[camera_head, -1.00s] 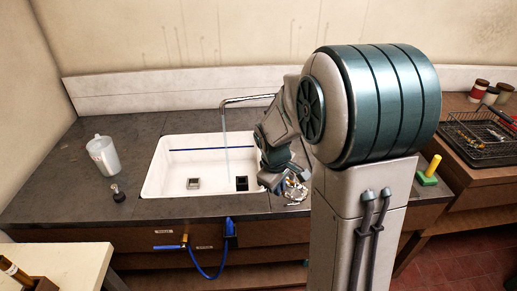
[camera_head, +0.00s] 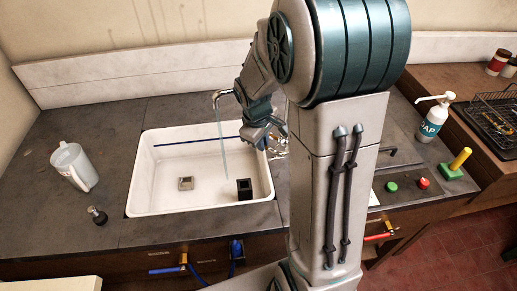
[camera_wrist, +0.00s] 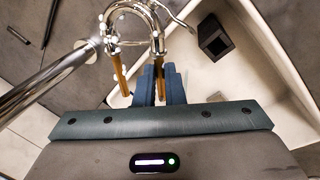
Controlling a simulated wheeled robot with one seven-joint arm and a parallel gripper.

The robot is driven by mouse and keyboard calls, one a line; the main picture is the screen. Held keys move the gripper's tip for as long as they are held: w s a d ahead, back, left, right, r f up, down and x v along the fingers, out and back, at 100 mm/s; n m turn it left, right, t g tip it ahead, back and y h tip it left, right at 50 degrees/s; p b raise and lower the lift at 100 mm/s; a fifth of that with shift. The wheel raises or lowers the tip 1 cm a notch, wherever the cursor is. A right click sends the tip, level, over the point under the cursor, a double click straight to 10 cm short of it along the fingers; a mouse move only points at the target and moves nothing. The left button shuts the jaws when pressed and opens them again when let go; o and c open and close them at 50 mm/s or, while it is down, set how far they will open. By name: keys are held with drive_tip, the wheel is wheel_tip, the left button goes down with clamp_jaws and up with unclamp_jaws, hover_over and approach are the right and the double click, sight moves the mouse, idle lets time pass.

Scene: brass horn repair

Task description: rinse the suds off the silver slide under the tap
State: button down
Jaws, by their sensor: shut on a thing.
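The silver slide (camera_wrist: 125,12) shows large in the wrist view, with a curved bow, shiny tubes and brass-coloured ends; small white spots on it may be suds. My gripper (camera_wrist: 160,88) has its blue fingers closed at the slide's lower end. In the head view, my gripper (camera_head: 268,143) is at the right rim of the white sink (camera_head: 150,190), and the slide (camera_head: 281,140) is partly hidden behind my arm. The tap (camera_head: 222,93) runs a thin stream of water (camera_head: 226,150) into the sink, left of my gripper and apart from it.
A clear jug (camera_head: 75,166) and a small dark-based item (camera_head: 97,215) stand on the left counter. A soap pump bottle (camera_head: 432,118) and a green block with a yellow handle (camera_head: 455,165) stand at right.

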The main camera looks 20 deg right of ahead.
wheel_tip(320, 180, down, 7)
drive_tip(key=b, duration=0.3)
drive_tip(key=w+a+f+b, duration=0.1)
drive_tip(key=w+a+f, duration=0.1)
drive_tip(key=w+a, duration=0.6)
drive_tip(key=shift+a+f, duration=0.15)
drive_tip(key=shift+a, duration=1.4)
drive_tip(key=shift+w+d, duration=0.1)
drive_tip(key=shift+w+d, duration=0.3)
drive_tip(key=shift+w, duration=0.1)
drive_tip(key=shift+s+a, duration=0.1)
drive_tip(key=shift+s, duration=0.05)
drive_tip(key=shift+s+a+b, duration=0.3)
drive_tip(key=shift+s+b, duration=0.05)
drive_tip(key=shift+w, duration=0.1)
